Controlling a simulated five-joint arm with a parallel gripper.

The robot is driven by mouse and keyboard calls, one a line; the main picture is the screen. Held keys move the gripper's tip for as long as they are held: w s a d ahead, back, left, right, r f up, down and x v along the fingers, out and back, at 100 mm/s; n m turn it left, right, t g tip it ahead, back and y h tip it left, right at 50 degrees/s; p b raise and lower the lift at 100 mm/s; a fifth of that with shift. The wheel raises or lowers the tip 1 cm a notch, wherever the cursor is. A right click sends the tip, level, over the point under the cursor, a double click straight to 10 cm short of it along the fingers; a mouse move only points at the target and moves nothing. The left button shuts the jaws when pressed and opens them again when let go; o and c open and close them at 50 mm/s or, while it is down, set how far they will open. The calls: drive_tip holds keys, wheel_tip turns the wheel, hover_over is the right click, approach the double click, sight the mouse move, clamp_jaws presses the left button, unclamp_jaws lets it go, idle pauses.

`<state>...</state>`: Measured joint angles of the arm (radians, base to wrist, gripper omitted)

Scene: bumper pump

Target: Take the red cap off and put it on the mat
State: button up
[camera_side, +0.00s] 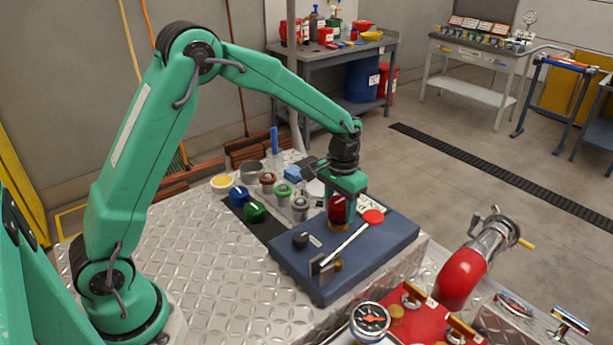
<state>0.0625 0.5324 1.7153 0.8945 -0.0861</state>
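The red cap (337,210) sits upright on a brass fitting on the blue base block, right of centre in the side view. My gripper (341,204) points down over it, with its green fingers at the cap. Part of the cap is hidden by a finger, and I cannot tell whether the fingers are pressed on it or just around it. A dark mat (270,229) lies on the metal table left of the block. A blue cap (238,195) and a green cap (255,212) stand on it.
Several small jars and caps stand behind the mat. A gauge (369,320) and red pipe (462,277) are at front right.

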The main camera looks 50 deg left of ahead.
drive_tip(key=c, duration=0.4)
drive_tip(key=shift+n, duration=0.4)
drive_tip(key=n, duration=0.3)
drive_tip(key=shift+n, duration=0.7)
drive_tip(key=n, duration=0.3)
drive_tip(key=shift+n, duration=1.1)
